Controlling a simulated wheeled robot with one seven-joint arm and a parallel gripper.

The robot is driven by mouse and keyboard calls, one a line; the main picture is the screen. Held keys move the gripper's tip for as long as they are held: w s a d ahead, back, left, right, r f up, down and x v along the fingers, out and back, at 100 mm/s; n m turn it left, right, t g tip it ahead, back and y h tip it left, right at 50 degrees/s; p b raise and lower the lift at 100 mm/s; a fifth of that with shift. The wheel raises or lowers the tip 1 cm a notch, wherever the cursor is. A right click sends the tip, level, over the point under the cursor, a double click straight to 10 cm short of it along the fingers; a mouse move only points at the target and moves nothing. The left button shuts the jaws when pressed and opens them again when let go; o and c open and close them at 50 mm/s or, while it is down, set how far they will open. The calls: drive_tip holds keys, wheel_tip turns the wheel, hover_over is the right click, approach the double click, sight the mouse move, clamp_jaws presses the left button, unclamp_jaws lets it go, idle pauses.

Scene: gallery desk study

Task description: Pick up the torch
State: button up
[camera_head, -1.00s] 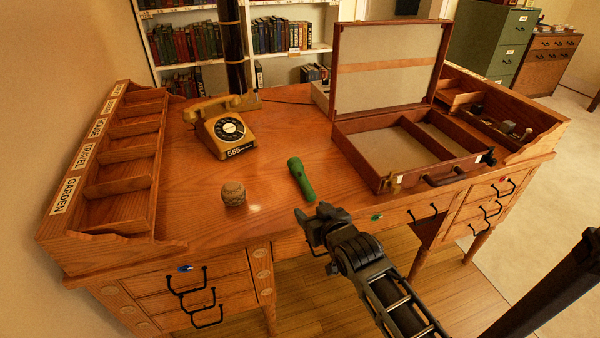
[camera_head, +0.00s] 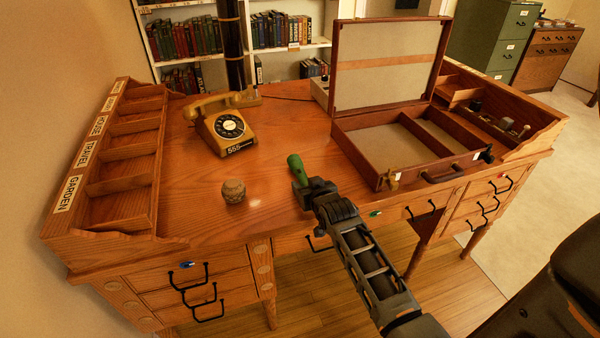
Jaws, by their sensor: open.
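The green torch (camera_head: 296,167) lies on the wooden desk between the round ball-like object and the open case. Only its far end shows; my gripper hides the rest. My gripper (camera_head: 304,191) is over the near part of the torch, low by the desk's front edge. It is open. Whether its fingers are around the torch or only above it cannot be told from this view.
A patterned ball-like object (camera_head: 233,191) sits to the left. A yellow telephone (camera_head: 222,127) stands behind it. An open case (camera_head: 371,168) with its lid up is close on the right. Sorting racks (camera_head: 150,186) line the left side. Desk between ball and telephone is clear.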

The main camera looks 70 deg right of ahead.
drive_tip(key=shift+c, duration=0.2)
drive_tip(key=c, duration=1)
clamp_jaws()
drive_tip(key=shift+r, duration=0.1)
